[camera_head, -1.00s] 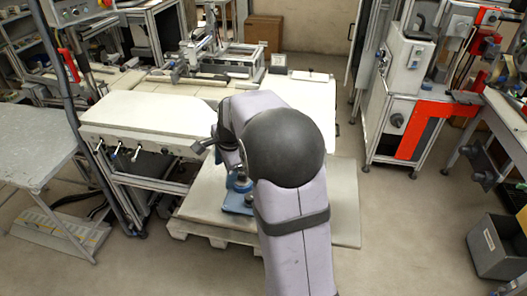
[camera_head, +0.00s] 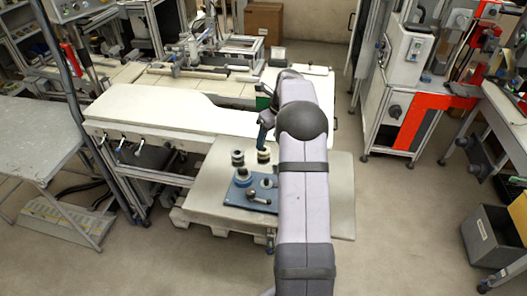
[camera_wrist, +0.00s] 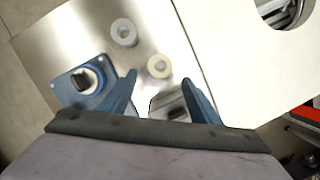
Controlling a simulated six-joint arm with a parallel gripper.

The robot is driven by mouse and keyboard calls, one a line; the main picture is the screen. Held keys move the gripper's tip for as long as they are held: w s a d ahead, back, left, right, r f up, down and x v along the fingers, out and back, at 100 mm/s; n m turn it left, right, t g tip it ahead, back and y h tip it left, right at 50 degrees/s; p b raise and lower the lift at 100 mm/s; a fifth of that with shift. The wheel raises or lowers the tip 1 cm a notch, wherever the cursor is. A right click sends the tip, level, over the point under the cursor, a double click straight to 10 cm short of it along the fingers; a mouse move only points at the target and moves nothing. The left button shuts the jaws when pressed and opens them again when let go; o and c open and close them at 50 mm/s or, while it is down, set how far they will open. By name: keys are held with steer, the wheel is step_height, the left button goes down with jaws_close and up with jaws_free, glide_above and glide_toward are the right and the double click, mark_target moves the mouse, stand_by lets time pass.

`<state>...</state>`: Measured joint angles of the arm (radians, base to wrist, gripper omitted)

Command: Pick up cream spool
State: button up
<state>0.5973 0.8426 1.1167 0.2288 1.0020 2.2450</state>
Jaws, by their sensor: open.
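The cream spool (camera_wrist: 159,66) stands upright on the light board, its round top with a centre hole facing the wrist camera. In the wrist view it lies just beyond and between my fingertips, apart from both. In the head view the cream spool (camera_head: 263,156) stands close below my gripper (camera_head: 265,132), just left of my arm. My gripper (camera_wrist: 159,78) is open, with two blue fingers spread and nothing between them. My arm hides part of the board's right side in the head view.
A grey spool (camera_wrist: 124,32) stands near the cream one. A blue fixture (camera_wrist: 84,82) with a dark post and a lever sits nearer the head camera. A long white-topped bench (camera_head: 165,112) lies behind. The board (camera_head: 342,190) is bare at right.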

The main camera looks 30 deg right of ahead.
mark_target(265, 147)
steer(key=shift+w+p+x, duration=0.15)
steer(key=shift+p+x, duration=0.75)
steer(key=shift+x, duration=0.4)
steer(key=shift+w+p+x, duration=0.1)
steer(key=shift+p+x, duration=0.8)
steer(key=shift+x, duration=0.45)
steer(key=shift+w+a+f, duration=0.1)
steer(key=shift+f, duration=0.4)
steer(key=c, duration=1)
